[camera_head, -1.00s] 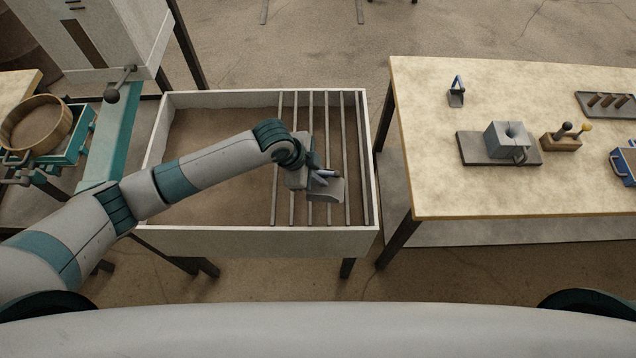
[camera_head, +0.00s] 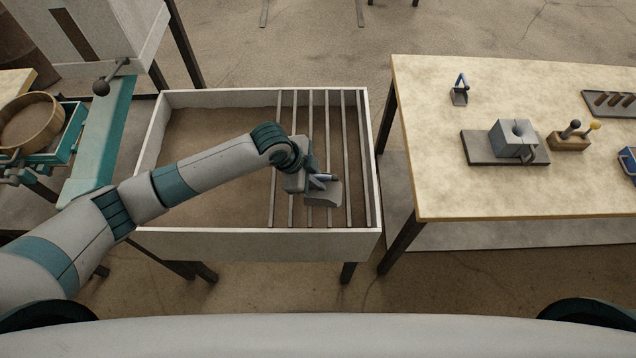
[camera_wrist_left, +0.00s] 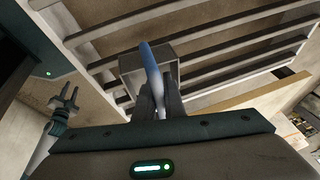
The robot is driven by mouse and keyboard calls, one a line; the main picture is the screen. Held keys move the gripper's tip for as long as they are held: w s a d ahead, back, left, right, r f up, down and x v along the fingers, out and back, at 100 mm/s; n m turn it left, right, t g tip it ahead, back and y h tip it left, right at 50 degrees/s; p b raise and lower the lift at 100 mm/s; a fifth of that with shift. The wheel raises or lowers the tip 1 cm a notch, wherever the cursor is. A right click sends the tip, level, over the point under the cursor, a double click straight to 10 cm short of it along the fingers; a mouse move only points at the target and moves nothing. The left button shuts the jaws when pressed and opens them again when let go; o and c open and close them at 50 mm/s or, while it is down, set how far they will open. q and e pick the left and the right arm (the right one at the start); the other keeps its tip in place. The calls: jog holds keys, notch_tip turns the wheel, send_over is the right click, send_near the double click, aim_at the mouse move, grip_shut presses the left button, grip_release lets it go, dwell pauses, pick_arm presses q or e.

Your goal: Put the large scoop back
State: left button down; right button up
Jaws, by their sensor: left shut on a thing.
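The large scoop (camera_head: 323,193) is a grey metal scoop with a blue handle. My left gripper (camera_head: 313,179) is shut on its handle, over the bars at the right part of the sand box. In the left wrist view the blue handle (camera_wrist_left: 151,62) stands between the fingers of my left gripper (camera_wrist_left: 158,98), with the grey pan (camera_wrist_left: 130,66) beyond it, in front of the bars. I cannot tell whether the scoop touches the bars. A smaller scoop with a blue handle (camera_head: 460,90) stands on the table at right. My right gripper is not in the head view.
The sand box (camera_head: 250,243) has pale walls and several metal bars (camera_head: 345,150) across its right part. The table (camera_head: 430,190) at right holds a grey block mould (camera_head: 512,138), a wooden tool holder (camera_head: 568,141) and a dark rack (camera_head: 610,103). A round sieve (camera_head: 30,125) is at left.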

pick_arm(q)
jog(key=shift+f, duration=0.15)
jog(key=c, duration=2.3)
grip_release()
jog(key=shift+f, duration=0.15)
jog(key=o, duration=0.5)
jog(key=shift+c, duration=0.2)
jog(key=shift+b, duration=0.35)
jog(key=p+v, duration=0.7)
jog(key=v, duration=0.1)
jog(key=shift+w+p, duration=0.1)
jog(key=shift+p, duration=0.25)
jog(key=v, duration=0.9)
jog(key=shift+a, duration=0.3)
